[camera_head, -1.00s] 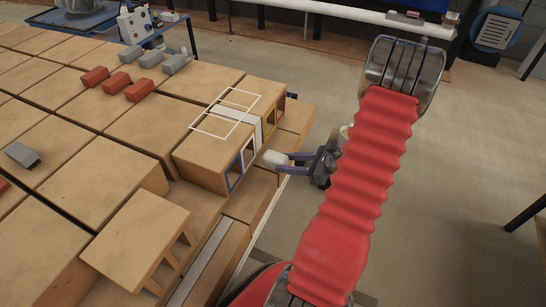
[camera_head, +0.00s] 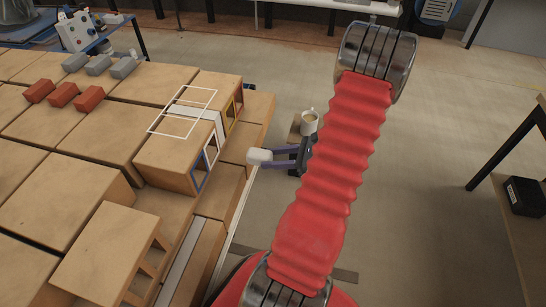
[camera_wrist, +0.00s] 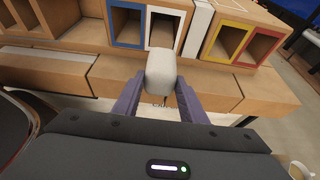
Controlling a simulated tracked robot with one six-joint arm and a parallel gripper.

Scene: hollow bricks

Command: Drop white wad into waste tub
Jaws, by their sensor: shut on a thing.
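The white wad (camera_head: 260,156) is a small rounded pale block. My gripper (camera_head: 266,156) is shut on it, with purple fingers on either side. In the wrist view the wad (camera_wrist: 161,72) sits between the fingertips, in front of the hollow bricks' framed openings. It is held clear of the bricks in the head view. I cannot tell whether this is the waste tub; no other tub is clear.
Hollow bricks (camera_head: 168,150) with blue, white, yellow and red framed openings (camera_wrist: 127,28) stand left of my gripper. Red blocks (camera_head: 62,95) and grey blocks (camera_head: 98,65) lie on the brick surface. Open floor (camera_head: 440,130) lies to the right, with a dark-legged table (camera_head: 520,165) at the edge.

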